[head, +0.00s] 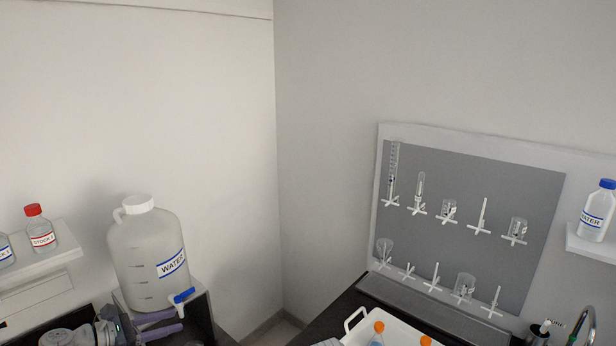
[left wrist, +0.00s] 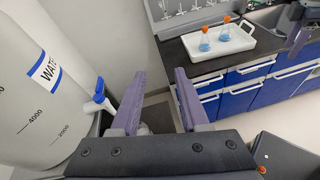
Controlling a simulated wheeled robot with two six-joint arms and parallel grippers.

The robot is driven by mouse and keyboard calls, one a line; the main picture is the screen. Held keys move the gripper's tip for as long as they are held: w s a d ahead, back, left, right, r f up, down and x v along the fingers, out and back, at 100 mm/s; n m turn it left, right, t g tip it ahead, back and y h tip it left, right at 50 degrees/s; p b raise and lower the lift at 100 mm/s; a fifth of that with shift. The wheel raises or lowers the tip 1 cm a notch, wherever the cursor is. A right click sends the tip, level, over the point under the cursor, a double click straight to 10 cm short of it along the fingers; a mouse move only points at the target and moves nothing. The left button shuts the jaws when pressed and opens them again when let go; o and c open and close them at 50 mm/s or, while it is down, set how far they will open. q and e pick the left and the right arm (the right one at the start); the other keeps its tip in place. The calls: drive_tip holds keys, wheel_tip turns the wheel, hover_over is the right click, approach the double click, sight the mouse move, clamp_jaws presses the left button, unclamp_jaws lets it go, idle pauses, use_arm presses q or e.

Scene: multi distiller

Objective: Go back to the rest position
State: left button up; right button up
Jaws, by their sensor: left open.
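My left gripper (head: 176,320) is at the lower left of the head view, close below the blue tap of the large water carboy (head: 140,255). Its two purple fingers are apart with nothing between them. The left wrist view shows the same open fingers (left wrist: 157,92), with the carboy (left wrist: 35,95) and its tap (left wrist: 98,97) just to their left. I cannot tell whether the gripper touches the tap.
A white tray (left wrist: 215,62) with two orange-capped flasks of blue liquid stands on the dark counter. A pegboard (head: 480,190) with glassware is behind it. Small bottles stand on shelves at both sides. Floor shows between the carboy's stand and the blue cabinets (left wrist: 250,88).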

use_arm(q)
drive_tip(key=s+d+f+m+g+y+b, duration=0.15)
drive_tip(key=d+f+m+g, duration=0.25)
drive_tip(key=d+f+m, duration=0.4)
drive_tip(key=s+d+f+m+g+y+b, duration=0.1)
drive_tip(key=s+d+f+m+g+b, duration=0.15)
drive_tip(key=d+f, duration=0.5)
drive_tip(key=s+d+f+m+g+y+b, duration=0.2)
drive_tip(key=s+d+f+m+y, duration=0.2)
drive_tip(key=m, duration=0.5)
drive_tip(key=s+d+f+m+g+y+b, duration=0.1)
drive_tip(key=s+d+f+m+y+b, duration=0.1)
drive_tip(key=s+d+f+m+y, duration=0.3)
drive_tip(key=s+d+m, duration=0.1)
drive_tip(key=d+m, duration=0.2)
drive_tip(key=m, duration=0.1)
drive_tip(key=shift+g+b, duration=0.35)
drive_tip(key=shift+b, duration=0.05)
